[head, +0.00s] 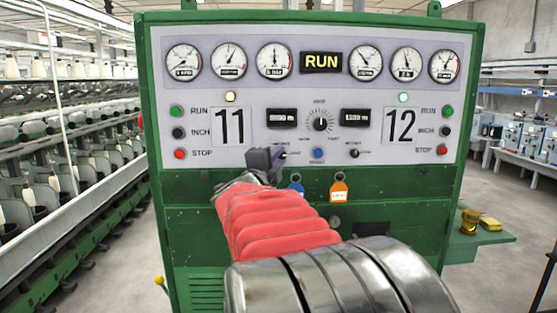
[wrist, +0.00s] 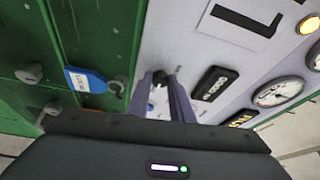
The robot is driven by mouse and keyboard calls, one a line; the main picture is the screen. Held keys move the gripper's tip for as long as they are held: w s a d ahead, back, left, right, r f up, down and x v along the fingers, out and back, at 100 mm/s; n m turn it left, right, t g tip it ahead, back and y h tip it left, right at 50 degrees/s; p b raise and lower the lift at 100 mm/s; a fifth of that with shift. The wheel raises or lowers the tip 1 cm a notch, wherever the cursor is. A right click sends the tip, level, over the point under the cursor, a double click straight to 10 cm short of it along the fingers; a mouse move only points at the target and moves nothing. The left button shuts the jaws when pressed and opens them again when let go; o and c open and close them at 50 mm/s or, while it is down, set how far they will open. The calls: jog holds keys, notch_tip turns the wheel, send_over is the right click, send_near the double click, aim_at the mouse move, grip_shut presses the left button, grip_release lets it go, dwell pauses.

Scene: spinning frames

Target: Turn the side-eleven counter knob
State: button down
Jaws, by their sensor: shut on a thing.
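The side-eleven counter knob (head: 283,154) is a small black knob on the grey panel, below the left counter display (head: 282,118) and right of the large 11 plate (head: 230,127). My gripper (head: 277,162) reaches it from the lower left in the head view and hides part of it. In the wrist view the two grey-violet fingers (wrist: 163,98) stand on either side of the dark knob (wrist: 160,77) and are shut on it. The exact angle of the knob's pointer is hidden.
A large selector dial (head: 320,122), a blue button (head: 318,153) and the side-twelve knob (head: 355,153) sit to the right. A blue tag (head: 296,181) and an orange tag (head: 338,191) hang below. A green side shelf (head: 490,243) holds brass-coloured items.

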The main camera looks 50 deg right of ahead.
jog(key=c, duration=1.9)
grip_release()
jog(key=shift+f, duration=0.25)
jog(key=o, duration=0.3)
jog(key=shift+r, duration=0.15)
jog(key=shift+o, duration=0.2)
jog(key=v, duration=1.3)
jog(key=shift+a, duration=0.4)
jog(key=shift+s, duration=0.15)
